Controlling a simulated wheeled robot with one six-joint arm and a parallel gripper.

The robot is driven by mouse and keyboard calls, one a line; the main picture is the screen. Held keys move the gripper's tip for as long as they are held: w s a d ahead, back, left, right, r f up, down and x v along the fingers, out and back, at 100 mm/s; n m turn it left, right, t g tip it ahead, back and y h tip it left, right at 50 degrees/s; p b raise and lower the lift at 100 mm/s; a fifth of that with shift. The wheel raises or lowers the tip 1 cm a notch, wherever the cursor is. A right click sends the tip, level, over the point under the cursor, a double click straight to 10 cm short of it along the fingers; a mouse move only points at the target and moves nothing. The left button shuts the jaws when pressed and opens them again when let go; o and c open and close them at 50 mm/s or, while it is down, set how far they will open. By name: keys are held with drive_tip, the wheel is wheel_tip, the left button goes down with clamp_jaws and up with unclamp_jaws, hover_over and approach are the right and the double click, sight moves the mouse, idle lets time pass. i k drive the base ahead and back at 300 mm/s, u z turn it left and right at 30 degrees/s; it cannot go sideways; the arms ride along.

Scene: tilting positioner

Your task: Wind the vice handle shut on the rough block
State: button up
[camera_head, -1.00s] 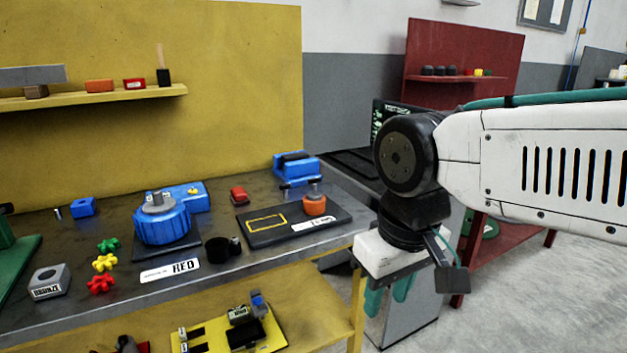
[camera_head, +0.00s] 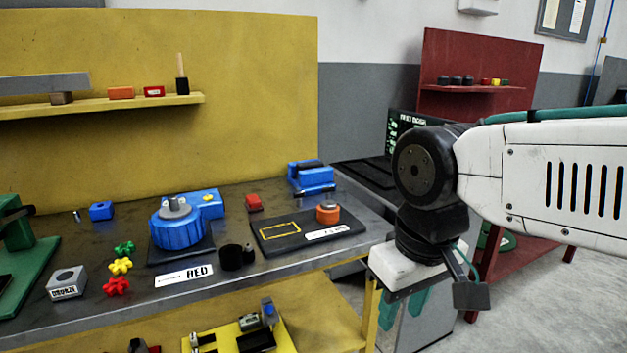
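A blue vice-like device (camera_head: 310,179) with a dark bar at its front stands at the back right of the yellow bench. I cannot tell whether its jaws are shut. A larger round blue fixture (camera_head: 178,232) with a grey top stands on a dark base mid-bench. No block is clearly marked as the rough block; a small red block (camera_head: 254,203) lies between the two blue devices. My gripper (camera_head: 404,306) hangs right of the bench's right end, away from both. Its teal fingers point down, apart, with nothing seen between them.
A black cup (camera_head: 231,257), coloured knobs (camera_head: 121,265) and a grey block marked BRONZE (camera_head: 67,283) are nearby. A grey cabinet stands below my gripper.

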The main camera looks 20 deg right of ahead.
sight(327, 189)
drive_tip(key=z, duration=0.35)
drive_tip(key=i, duration=1.05)
drive_tip(key=z, duration=0.25)
